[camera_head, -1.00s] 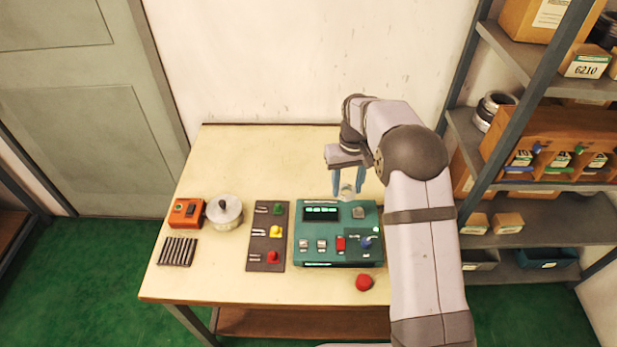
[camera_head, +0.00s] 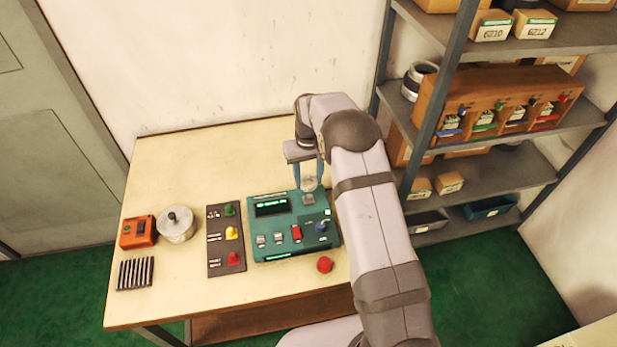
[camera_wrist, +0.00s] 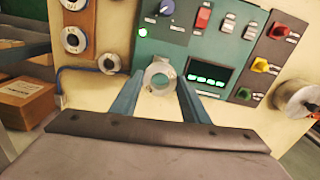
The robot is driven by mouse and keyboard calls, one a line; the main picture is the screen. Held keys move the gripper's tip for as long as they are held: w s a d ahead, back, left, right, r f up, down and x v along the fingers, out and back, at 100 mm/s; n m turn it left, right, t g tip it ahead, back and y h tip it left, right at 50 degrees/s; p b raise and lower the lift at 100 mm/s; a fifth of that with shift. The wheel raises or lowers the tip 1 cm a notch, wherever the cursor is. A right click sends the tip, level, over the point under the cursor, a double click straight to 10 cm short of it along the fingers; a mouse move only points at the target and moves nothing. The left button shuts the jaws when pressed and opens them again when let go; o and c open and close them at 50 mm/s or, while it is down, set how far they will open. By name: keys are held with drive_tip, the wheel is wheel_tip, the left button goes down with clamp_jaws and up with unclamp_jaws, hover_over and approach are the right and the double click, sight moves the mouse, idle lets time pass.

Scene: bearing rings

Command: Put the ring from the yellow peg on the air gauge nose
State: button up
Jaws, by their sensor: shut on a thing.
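The teal air gauge (camera_head: 275,247) stands on the table; its display and a green light are lit. My gripper (camera_head: 309,186) is shut on a pale grey ring (camera_wrist: 160,76) at the gauge's back right corner. A small grey nose part (camera_head: 308,199) shows just below the ring in the head view. I cannot tell whether the ring is around the nose or just over it. The yellow peg (camera_head: 231,233) stands bare in the middle of a dark board (camera_head: 226,262); it also shows in the wrist view (camera_wrist: 260,65).
Green (camera_head: 230,209) and red (camera_head: 233,258) pegs flank the yellow one. A lidded silver pot (camera_head: 176,226), an orange box (camera_head: 138,232) and a slotted black rack (camera_head: 135,274) stand left. A red knob (camera_head: 325,264) is at the front. Several rings (camera_wrist: 74,40) lie beside the gauge. Shelves are at right.

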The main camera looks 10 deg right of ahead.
sight(309, 196)
drive_tip(key=shift+f+b, duration=1.2)
drive_tip(key=shift+f, duration=0.65)
drive_tip(key=shift+f, duration=0.25)
drive_tip(key=shift+f+b, duration=0.3)
drive_tip(key=shift+b, duration=0.05)
drive_tip(key=shift+f+b, duration=0.7)
drive_tip(key=shift+f, duration=0.45)
idle(1.0)
drive_tip(key=o, duration=1.3)
drive_tip(key=shift+c, duration=0.2)
drive_tip(key=shift+r+p, duration=2.45)
drive_tip(key=shift+r, duration=1.3)
